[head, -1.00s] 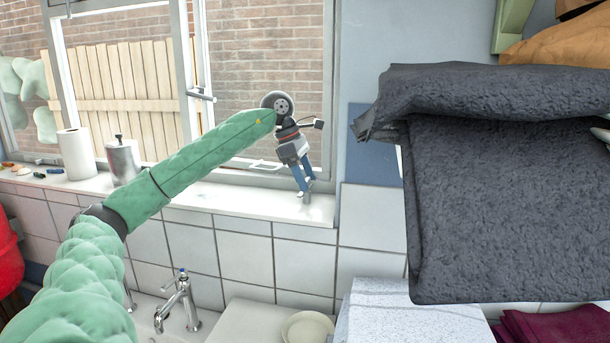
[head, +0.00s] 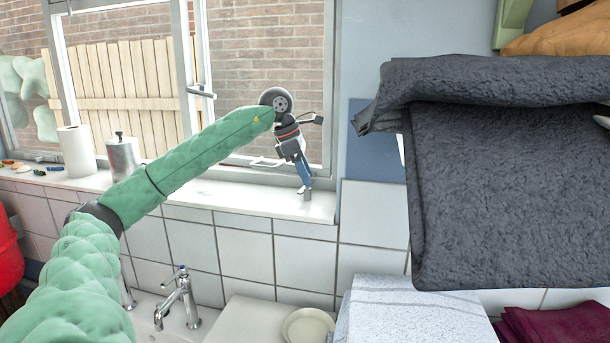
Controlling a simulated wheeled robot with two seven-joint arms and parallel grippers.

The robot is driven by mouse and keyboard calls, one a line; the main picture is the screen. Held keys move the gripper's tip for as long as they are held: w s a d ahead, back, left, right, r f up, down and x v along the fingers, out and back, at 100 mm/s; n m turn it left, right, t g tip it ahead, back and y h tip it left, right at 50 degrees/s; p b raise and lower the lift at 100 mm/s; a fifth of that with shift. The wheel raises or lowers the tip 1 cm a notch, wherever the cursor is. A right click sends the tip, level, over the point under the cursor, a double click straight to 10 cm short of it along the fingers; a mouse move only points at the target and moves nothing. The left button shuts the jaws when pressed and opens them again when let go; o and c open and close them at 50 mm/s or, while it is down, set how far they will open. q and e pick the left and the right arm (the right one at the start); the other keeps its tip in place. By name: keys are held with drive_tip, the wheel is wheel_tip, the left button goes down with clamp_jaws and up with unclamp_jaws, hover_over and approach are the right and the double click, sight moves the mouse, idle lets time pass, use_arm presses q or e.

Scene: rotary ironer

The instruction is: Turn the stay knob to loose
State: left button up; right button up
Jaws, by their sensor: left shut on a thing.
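The stay knob (head: 307,193) is a small grey metal piece standing at the right end of the white window sill, below the window frame. My left gripper (head: 305,180) reaches down to it from above, with blue fingers shut on its top. The fingers are seen nearly edge-on, one behind the other, and hide the upper part of the knob. A pale bar (head: 268,163), perhaps part of the window stay, shows left of my gripper, partly behind it. My right gripper cannot be made out.
A paper roll (head: 76,150) and a metal canister (head: 124,157) stand on the sill (head: 235,197) to the left. A tap (head: 178,298) and a bowl (head: 307,327) are below. A large dark grey cloth (head: 505,190) fills the right side.

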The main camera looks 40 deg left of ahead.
use_arm(q)
drive_tip(key=n+t, duration=0.1)
drive_tip(key=n, duration=0.1)
drive_tip(key=shift+n+y+b, duration=0.3)
drive_tip(key=shift+b, duration=0.05)
drive_tip(key=shift+d+n+y, duration=0.1)
drive_tip(key=shift+n+y, duration=0.3)
drive_tip(key=shift+n, duration=0.5)
drive_tip(key=shift+s+d+n+t+y, duration=0.1)
drive_tip(key=shift+n+t+y, duration=0.2)
drive_tip(key=shift+n, duration=0.6)
drive_tip(key=n+y, duration=0.1)
drive_tip(key=n, duration=0.2)
drive_tip(key=shift+d+r+n, duration=0.1)
drive_tip(key=shift+n, duration=0.2)
drive_tip(key=n+y, duration=0.1)
drive_tip(key=n, duration=0.2)
drive_tip(key=shift+y, duration=0.3)
drive_tip(key=shift+n+y, duration=0.3)
drive_tip(key=shift+n, duration=0.6)
drive_tip(key=shift+d+n, duration=0.1)
drive_tip(key=shift+n, duration=0.5)
use_arm(e)
drive_tip(key=shift+w+r, duration=0.25)
drive_tip(key=shift+r, duration=0.95)
use_arm(q)
drive_tip(key=shift+y, duration=0.3)
use_arm(e)
drive_tip(key=shift+s+f, duration=0.15)
drive_tip(key=shift+s, duration=0.1)
